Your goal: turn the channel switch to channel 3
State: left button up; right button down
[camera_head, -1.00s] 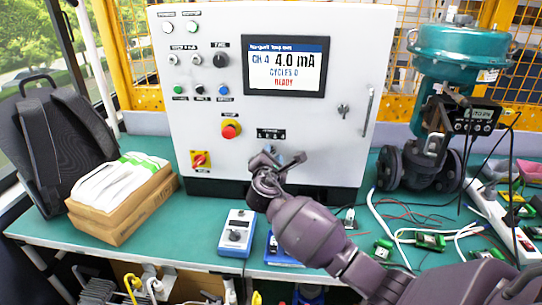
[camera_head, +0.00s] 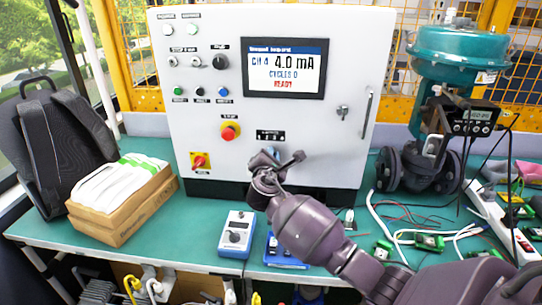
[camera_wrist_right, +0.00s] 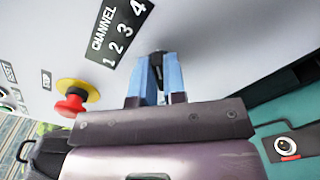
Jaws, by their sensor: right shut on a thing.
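The control cabinet's channel label (camera_head: 270,135) with numbers 1 to 4 is above my right gripper (camera_head: 276,162); it is also large in the right wrist view (camera_wrist_right: 118,32). There, my right gripper's blue fingers (camera_wrist_right: 156,72) are shut on the small dark channel switch (camera_wrist_right: 157,58) just below the label. The fingers hide most of the switch, so its pointer cannot be read. In the head view my wrist covers the switch. The cabinet screen (camera_head: 284,68) reads CH 4, 4.0 mA, CYCLES 0, READY. My left gripper is not in view.
A red emergency stop button (camera_head: 229,131) on a yellow ring is left of my gripper, also in the wrist view (camera_wrist_right: 72,104). A red-yellow rotary switch (camera_head: 200,161) is lower left. A blue-white handheld box (camera_head: 236,235) and a green valve actuator (camera_head: 455,55) stand on the bench.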

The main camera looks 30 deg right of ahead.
jog(key=n+p, duration=0.5)
jog(key=p, duration=0.2)
jog(key=shift+a+r+n, duration=0.1)
jog(key=shift+n, duration=0.2)
dwell(0.3)
jog(key=c, duration=1.2)
grip_release()
jog(key=v, duration=1)
jog(key=shift+s+a, duration=0.3)
